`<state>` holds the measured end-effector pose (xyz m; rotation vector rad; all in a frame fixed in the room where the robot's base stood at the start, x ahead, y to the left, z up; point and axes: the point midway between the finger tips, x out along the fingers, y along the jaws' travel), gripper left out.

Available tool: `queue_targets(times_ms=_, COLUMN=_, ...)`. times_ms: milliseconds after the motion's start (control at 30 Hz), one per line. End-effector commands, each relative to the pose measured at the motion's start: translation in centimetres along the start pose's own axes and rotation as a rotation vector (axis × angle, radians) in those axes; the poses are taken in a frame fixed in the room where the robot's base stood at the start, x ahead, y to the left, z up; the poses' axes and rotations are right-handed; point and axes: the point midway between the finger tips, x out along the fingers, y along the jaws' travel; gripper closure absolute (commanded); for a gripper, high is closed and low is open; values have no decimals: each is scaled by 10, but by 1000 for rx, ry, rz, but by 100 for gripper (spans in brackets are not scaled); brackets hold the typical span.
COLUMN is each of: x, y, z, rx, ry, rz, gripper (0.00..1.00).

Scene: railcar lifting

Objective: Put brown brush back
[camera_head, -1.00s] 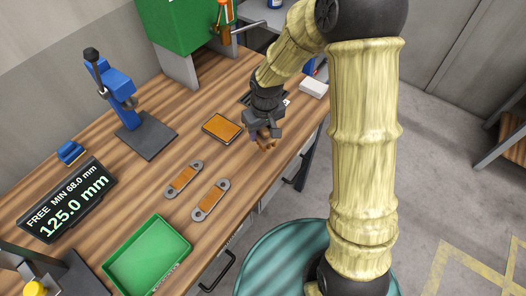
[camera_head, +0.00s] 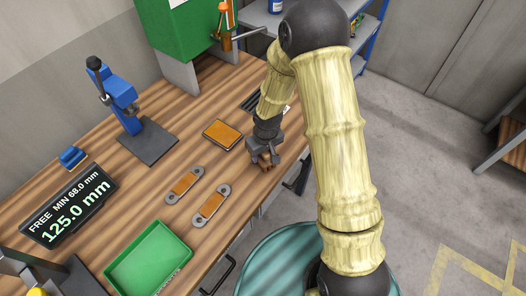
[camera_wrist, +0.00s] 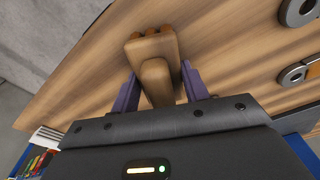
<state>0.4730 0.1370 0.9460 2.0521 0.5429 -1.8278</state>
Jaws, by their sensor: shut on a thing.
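The brown brush (camera_wrist: 155,60) is a wooden piece with a block-like head and a short handle, seen in the wrist view between the two purple fingers of my gripper (camera_wrist: 158,88). My gripper is shut on its handle. In the head view my gripper (camera_head: 263,156) is low over the right edge of the wooden workbench (camera_head: 208,97), and the brush (camera_head: 266,165) shows small and brown beneath it. I cannot tell whether the brush touches the bench top.
An orange-topped pad (camera_head: 222,134) lies left of my gripper, with two grey link plates (camera_head: 211,204) nearer. A green tray (camera_head: 150,262), a blue press (camera_head: 120,95) and a display reading 125.0 mm (camera_head: 68,205) stand further left. A green machine (camera_head: 180,25) is behind.

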Motion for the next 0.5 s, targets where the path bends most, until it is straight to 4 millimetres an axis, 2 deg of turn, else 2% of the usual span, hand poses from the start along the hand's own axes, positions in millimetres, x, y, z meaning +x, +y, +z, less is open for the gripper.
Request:
queue_targets(times_ms=400, x=6, y=0, z=0, rx=1, ry=2, rz=1, gripper=73)
queue_targets(times_ms=433, x=5, y=1, z=0, rx=1, ry=2, rz=1, gripper=51)
queue_targets(times_ms=500, x=5, y=1, z=0, rx=2, ry=2, rz=1, gripper=37)
